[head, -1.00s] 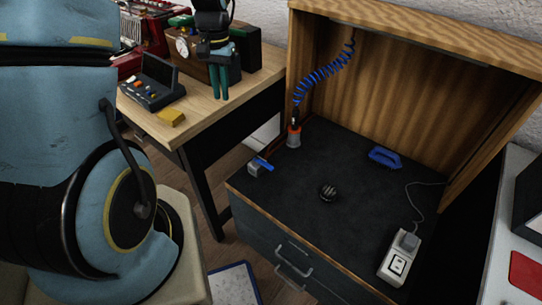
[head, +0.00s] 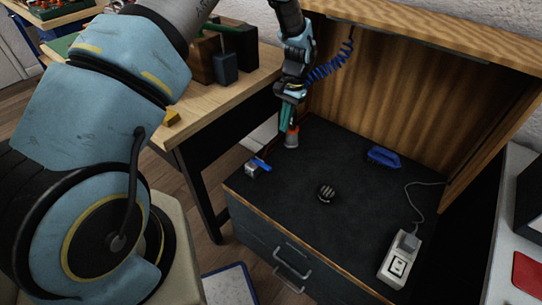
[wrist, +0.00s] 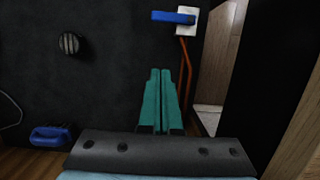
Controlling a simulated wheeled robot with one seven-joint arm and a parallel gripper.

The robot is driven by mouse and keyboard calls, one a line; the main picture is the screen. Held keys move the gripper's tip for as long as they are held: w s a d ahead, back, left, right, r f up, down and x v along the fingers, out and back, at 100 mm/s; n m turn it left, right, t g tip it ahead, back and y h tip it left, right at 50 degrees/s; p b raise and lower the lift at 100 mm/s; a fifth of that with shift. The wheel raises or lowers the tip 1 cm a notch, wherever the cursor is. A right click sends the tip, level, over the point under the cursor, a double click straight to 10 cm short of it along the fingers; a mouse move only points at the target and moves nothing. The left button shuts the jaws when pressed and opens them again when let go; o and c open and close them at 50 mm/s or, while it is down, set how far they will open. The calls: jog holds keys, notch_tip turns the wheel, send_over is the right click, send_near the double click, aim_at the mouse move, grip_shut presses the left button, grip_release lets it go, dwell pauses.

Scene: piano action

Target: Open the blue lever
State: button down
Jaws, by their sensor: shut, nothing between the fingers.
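The blue lever (head: 262,164) sits on a small pale grey block (head: 251,170) at the left edge of the black worktop. In the wrist view the blue lever (wrist: 172,17) lies sideways at the top, reaching left from its pale block (wrist: 188,27). My gripper (head: 284,128) has teal fingers and hangs over the worktop's back left, behind the lever and apart from it. In the wrist view the gripper (wrist: 160,72) has its fingers together and empty, pointing toward the lever with a gap between.
A dark round striped object (head: 326,193), a blue brush-like object (head: 383,156) and a power socket box (head: 400,262) lie on the worktop.

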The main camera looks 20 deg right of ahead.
aim_at(261, 164)
jog(key=shift+f, duration=0.15)
jog(key=p+x, duration=0.1)
jog(key=x, duration=0.4)
jog(key=p+x, duration=0.1)
jog(key=x, duration=0.4)
jog(key=shift+a+p, duration=0.2)
jog(key=shift+p, duration=0.15)
jog(key=shift+s+a+r+p, duration=0.15)
jog(key=shift+s+a+p, duration=0.2)
jog(key=shift+a, duration=0.2)
jog(key=shift+s+a+r+p, duration=0.15)
jog(key=shift+s+a+p, duration=0.15)
jog(key=shift+a, duration=0.2)
jog(key=shift+s+a+f, duration=0.15)
jog(key=shift+s+a, duration=0.15)
jog(key=shift+a, duration=0.25)
